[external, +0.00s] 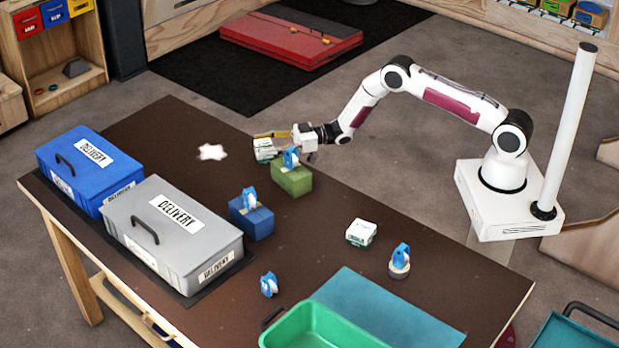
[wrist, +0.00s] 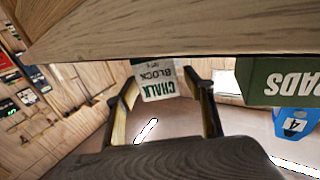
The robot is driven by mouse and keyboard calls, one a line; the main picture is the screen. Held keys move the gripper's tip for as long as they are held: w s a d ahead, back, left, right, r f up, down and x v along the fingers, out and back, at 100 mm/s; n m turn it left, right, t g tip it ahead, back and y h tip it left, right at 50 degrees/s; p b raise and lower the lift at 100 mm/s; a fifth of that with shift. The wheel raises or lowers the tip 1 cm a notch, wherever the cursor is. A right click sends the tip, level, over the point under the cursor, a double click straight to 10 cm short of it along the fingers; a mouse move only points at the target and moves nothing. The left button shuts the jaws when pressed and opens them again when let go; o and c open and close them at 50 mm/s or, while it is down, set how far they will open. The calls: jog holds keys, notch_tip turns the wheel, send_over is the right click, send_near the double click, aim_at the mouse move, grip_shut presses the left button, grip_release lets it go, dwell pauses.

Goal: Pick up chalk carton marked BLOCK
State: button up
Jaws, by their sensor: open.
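The chalk carton marked BLOCK (wrist: 157,80) is white with green print and appears upside down in the wrist view. It also shows in the external view (external: 265,152), at the table's far edge beside a green box. My gripper (wrist: 165,88) is open, with one finger to each side of the carton in the wrist view. In the external view my gripper (external: 268,136) reaches the carton from behind. I cannot tell whether the fingers touch it. A second white and green carton (external: 361,233) stands farther right on the table; its marking is too small to read.
The green box (external: 291,181), lettered "PADS" in the wrist view (wrist: 283,80), stands close by with a blue device (external: 291,157) on it. A blue box (external: 251,219), grey case (external: 172,254), blue case (external: 88,190) and green tray (external: 322,330) share the brown table (external: 330,270).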

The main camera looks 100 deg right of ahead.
jog(key=shift+w+a, duration=0.1)
jog(key=shift+w, duration=0.3)
jog(key=c, duration=1.3)
